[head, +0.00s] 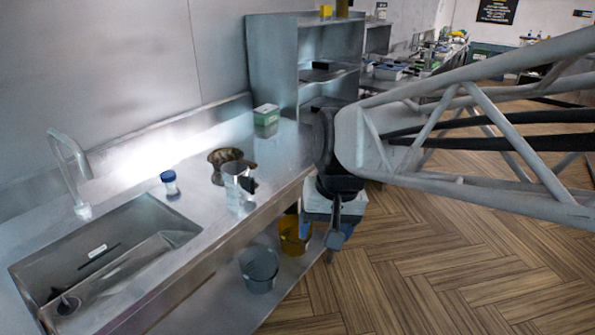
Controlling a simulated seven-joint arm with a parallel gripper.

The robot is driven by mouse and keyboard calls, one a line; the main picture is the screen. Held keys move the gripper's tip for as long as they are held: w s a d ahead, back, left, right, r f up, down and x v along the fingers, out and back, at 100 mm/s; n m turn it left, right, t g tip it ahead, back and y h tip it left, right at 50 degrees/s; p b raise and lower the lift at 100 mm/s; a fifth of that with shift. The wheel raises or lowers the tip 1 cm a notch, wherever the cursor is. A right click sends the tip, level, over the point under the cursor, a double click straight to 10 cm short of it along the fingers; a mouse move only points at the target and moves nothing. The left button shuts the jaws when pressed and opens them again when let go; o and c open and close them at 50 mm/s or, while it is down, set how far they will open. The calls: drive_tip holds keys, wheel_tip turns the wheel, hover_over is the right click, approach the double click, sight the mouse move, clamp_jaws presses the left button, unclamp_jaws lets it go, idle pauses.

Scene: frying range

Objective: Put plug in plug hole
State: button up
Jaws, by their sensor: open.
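The steel sink (172,215) is set into the counter at the left. A small round dark-centred fitting (68,304) lies at the basin's near left end, and it looks like the plug hole. A small dark shape (54,293) is beside it; I cannot tell whether this is the plug. My gripper (333,254) hangs pointing down off the counter's front edge, well to the right of the sink. It is open, and I see nothing held in it. The fingers are small and seen nearly edge-on.
A tap (72,170) stands behind the sink. A blue-lidded jar (169,183), a brown pot (224,163), a metal jug (239,187) and a green box (266,116) stand on the counter (200,225). Buckets sit on the lower shelf. The wooden floor at right is open.

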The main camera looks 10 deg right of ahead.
drive_tip(key=s+d+f+n+t+h, duration=0.1)
drive_tip(key=s+d, duration=0.4)
drive_tip(key=s, duration=0.3)
drive_tip(key=shift+s+d+f+h, duration=0.25)
drive_tip(key=shift+s+f+h, duration=0.1)
drive_tip(key=shift+f+h, duration=0.05)
